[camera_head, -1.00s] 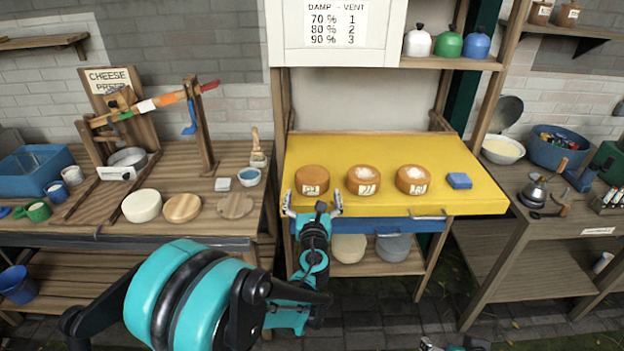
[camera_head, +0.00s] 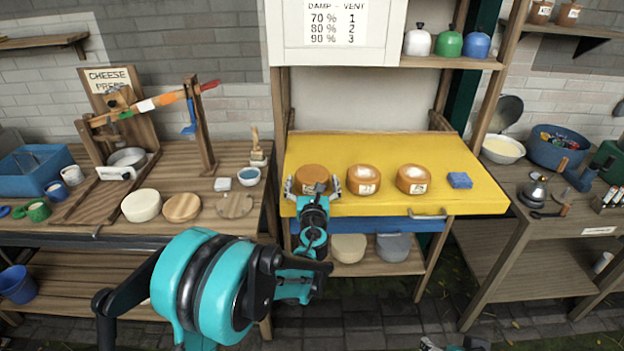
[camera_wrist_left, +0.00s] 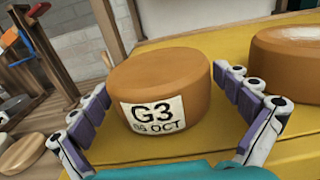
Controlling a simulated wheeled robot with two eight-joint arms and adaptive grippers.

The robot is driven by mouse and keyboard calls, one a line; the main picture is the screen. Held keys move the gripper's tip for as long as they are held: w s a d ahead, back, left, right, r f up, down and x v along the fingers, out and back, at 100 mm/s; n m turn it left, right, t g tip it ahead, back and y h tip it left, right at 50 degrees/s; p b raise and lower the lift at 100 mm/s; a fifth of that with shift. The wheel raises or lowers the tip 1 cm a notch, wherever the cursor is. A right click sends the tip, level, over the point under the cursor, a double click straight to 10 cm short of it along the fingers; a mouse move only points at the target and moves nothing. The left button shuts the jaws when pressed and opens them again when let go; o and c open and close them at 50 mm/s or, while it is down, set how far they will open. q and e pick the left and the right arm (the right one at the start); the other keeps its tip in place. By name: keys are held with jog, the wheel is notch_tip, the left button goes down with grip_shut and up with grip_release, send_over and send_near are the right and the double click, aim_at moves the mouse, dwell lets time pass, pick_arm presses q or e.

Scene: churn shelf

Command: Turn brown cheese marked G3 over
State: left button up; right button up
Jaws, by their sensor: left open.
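The brown cheese marked G3 (camera_head: 311,178) lies flat at the left end of the yellow shelf top (camera_head: 410,149). In the left wrist view the cheese (camera_wrist_left: 160,82) shows its label, "G3" with "OCT" below, facing me. My left gripper (camera_head: 312,188) is open, with one finger on each side of the cheese. In the left wrist view the fingers of the gripper (camera_wrist_left: 165,112) flank it; a gap shows on the left, and the right finger is very close. Whether that finger touches cannot be told.
Two more brown cheeses, the middle one (camera_head: 363,180) and the right one (camera_head: 412,179), stand to the right with whitish patches on top. A blue block (camera_head: 459,180) lies beyond them. A drawer handle (camera_head: 427,214) sticks out below the shelf front.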

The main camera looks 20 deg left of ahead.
pick_arm(q)
jog(key=c, duration=1.1)
jog(key=shift+r, duration=0.1)
